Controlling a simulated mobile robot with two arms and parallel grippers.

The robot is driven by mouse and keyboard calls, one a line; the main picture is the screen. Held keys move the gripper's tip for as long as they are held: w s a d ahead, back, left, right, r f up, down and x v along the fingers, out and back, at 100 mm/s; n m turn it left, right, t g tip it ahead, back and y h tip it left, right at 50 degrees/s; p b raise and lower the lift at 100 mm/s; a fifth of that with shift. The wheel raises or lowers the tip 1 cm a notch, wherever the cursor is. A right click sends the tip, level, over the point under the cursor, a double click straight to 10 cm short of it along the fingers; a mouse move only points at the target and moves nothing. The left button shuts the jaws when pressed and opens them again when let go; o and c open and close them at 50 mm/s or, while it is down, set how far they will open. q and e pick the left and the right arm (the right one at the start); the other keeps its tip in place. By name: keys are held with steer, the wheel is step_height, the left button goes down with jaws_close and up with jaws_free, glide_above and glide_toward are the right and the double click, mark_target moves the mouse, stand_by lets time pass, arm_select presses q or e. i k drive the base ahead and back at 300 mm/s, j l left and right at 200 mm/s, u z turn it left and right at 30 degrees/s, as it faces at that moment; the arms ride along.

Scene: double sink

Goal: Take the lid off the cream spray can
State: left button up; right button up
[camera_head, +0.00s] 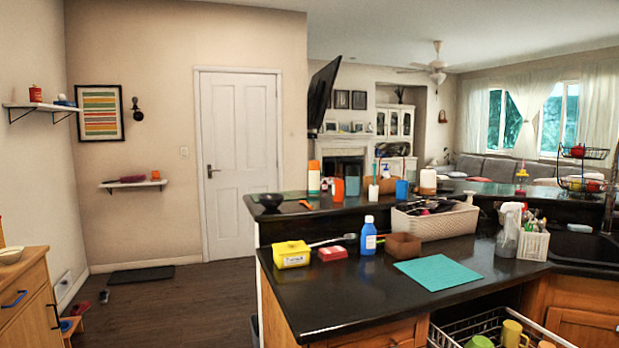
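I cannot clearly pick out the cream spray can. A pale cylinder with a tan lower band (428,181) stands upright on the raised black counter (470,189). A white and orange bottle or can (314,178) also stands upright farther left on that counter. Both are too small for me to tell whether either is the spray can or has a separate lid. Neither of my grippers shows in this view.
Floor (190,300) at left is mostly clear.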

mark_target(313, 165)
steer(key=u, duration=1)
steer(key=i+j, duration=0.1)
steer(key=i, duration=6)
steer(key=i+j+z, duration=0.1)
steer(key=z, duration=0.3)
steer(key=i+j+z, duration=0.15)
steer(key=z, duration=0.3)
steer(key=i+j+z, duration=0.1)
steer(key=z, duration=0.3)
steer(key=j+z, duration=0.25)
steer(key=z, duration=0.15)
steer(key=i, duration=0.05)
